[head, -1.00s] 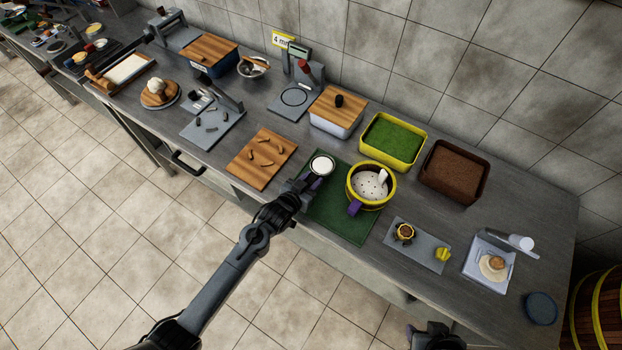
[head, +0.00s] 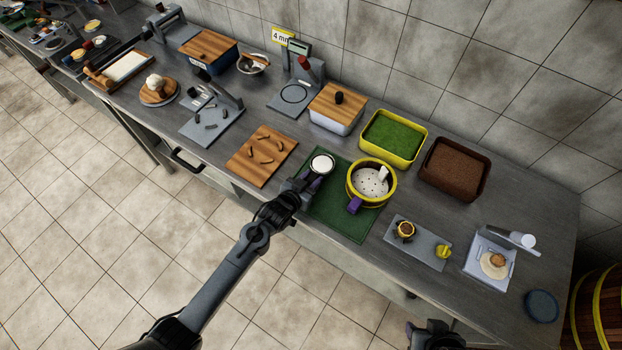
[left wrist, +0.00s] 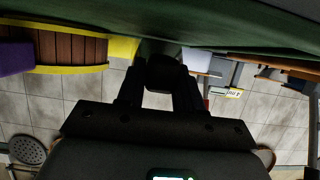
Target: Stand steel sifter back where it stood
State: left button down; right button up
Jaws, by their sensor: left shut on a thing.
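The steel sifter (head: 321,163) is a small round cup with white content, upright at the left back part of the green mat (head: 340,222) in the head view. My left gripper (head: 308,184) is shut on it from the front left side. In the left wrist view the fingers (left wrist: 162,75) close at the top, near the green mat's surface. The held part is dark there, and I cannot tell whether the sifter's base touches the mat.
A wooden board (head: 262,157) lies to the left. A lidded box (head: 337,108) and a yellow tray of green stuff (head: 394,137) stand behind. The mat's front part is clear.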

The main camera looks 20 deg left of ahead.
pick_arm(q)
jog(key=shift+f, duration=0.25)
jog(key=c, duration=0.7)
grip_release()
jog(key=shift+o, duration=0.2)
jog(key=shift+s, duration=0.1)
jog(key=v, duration=1)
jog(key=shift+s+a+r+p, duration=0.15)
jog(key=shift+s+p, duration=0.1)
jog(key=shift+p, duration=0.15)
